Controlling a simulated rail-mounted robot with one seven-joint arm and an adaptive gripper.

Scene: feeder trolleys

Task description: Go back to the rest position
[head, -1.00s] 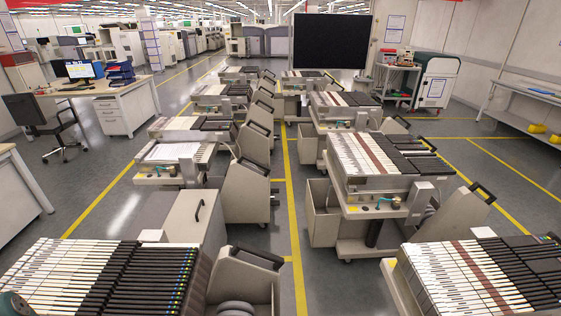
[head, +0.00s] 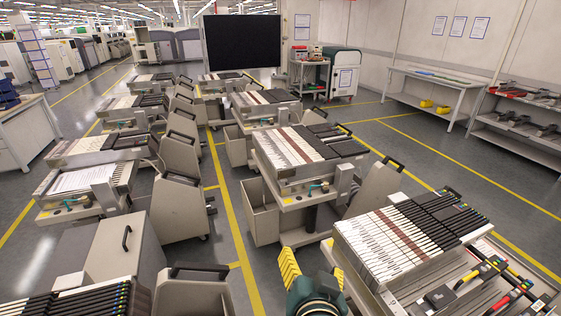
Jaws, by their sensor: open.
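My gripper (head: 312,263) shows at the bottom centre of the head view, with yellow ribbed fingers standing apart and nothing seen between them. Below it is the teal and black end of my arm, cut off by the lower edge. The gripper appears in front of the gap between the left and right rows of feeder trolleys, just left of the near right trolley (head: 352,278). I cannot tell its exact distance from that trolley.
The near left trolley (head: 193,296) is partly cut off. A middle right trolley (head: 262,208) stands beyond the gripper. A yellow floor line (head: 232,225) runs along the aisle. A workbench (head: 440,90) and shelf rack (head: 520,130) stand at the right. Open floor lies before them.

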